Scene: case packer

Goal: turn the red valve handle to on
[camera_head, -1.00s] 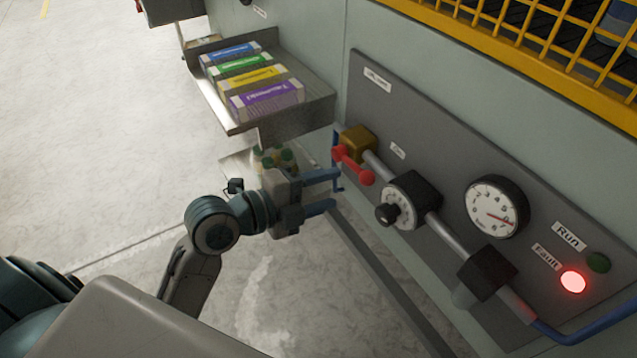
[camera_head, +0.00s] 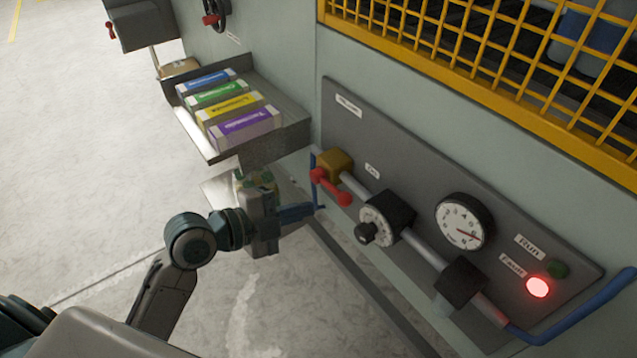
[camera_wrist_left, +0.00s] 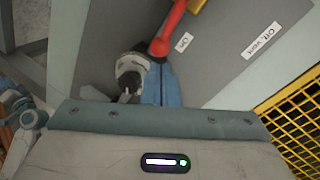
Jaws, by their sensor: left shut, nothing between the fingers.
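The red valve handle (camera_head: 331,187) sits on a brass-coloured valve body (camera_head: 335,164) on the grey panel, and its ball end points down and to the right in the head view. In the left wrist view the red handle (camera_wrist_left: 172,28) ends in a ball just beyond my fingertips. Labels "On" (camera_wrist_left: 183,42) and "Off, vent" (camera_wrist_left: 262,40) are on the panel there. My left gripper (camera_head: 312,209) has its blue fingers shut and empty, just below and left of the handle's ball end. I cannot tell whether they touch it. My right gripper is not in view.
A black regulator with a knob (camera_head: 385,219) stands right of the valve on the same pipe. A gauge (camera_head: 465,221), a lit red Fault lamp (camera_head: 537,287) and a dark green Run lamp (camera_head: 558,268) are farther right. A shelf of boxes (camera_head: 292,118) juts out above my gripper.

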